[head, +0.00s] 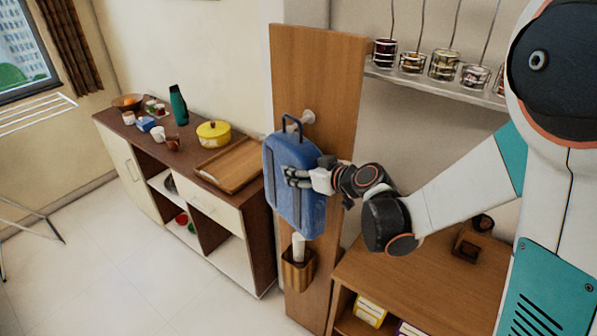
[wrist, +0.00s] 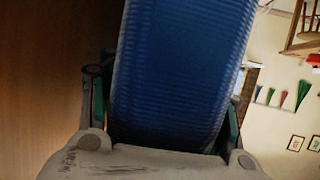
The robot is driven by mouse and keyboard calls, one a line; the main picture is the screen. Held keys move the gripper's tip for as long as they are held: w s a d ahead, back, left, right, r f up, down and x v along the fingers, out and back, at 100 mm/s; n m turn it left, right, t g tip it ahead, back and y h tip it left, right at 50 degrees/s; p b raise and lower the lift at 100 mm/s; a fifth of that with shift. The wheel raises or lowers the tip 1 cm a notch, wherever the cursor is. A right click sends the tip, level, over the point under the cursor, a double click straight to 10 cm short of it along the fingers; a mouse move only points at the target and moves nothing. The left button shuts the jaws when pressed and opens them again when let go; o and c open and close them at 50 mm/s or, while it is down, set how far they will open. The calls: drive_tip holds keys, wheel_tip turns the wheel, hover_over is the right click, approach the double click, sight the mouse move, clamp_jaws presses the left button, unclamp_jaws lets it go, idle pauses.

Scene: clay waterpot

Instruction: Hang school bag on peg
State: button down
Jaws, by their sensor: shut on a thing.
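The blue school bag (head: 306,215) is upright in front of a tall wooden panel (head: 322,75). Its dark top handle loop (head: 291,125) stands up close to a pale round peg (head: 308,117) on the panel. I cannot tell whether the loop is over the peg or only in front of it. My gripper (head: 300,178) is shut on the bag from its right side, at about mid-height. In the wrist view the blue bag (wrist: 180,75) fills the space between the fingers, and the peg is out of sight.
A sideboard at left carries a yellow pot (head: 213,134), a wooden tray (head: 232,166) and a green bottle (head: 179,105). A holder (head: 298,272) is fixed low on the panel. A low wooden cabinet (head: 420,290) stands at right, beneath a shelf of jars (head: 443,64).

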drive_tip(key=shift+w+d+f+b, duration=0.4)
drive_tip(key=shift+w+d+b, duration=0.05)
drive_tip(key=shift+w+b, duration=0.1)
drive_tip(key=shift+w+d, duration=0.1)
drive_tip(key=shift+d, duration=0.15)
idle(0.4)
drive_tip(key=c, duration=0.9)
unclamp_jaws()
drive_tip(key=shift+c, duration=0.2)
drive_tip(key=o, duration=0.5)
drive_tip(key=shift+w+d+f, duration=0.1)
drive_tip(key=shift+w+f, duration=0.05)
drive_tip(key=shift+w, duration=0.1)
drive_tip(key=shift+s, duration=0.2)
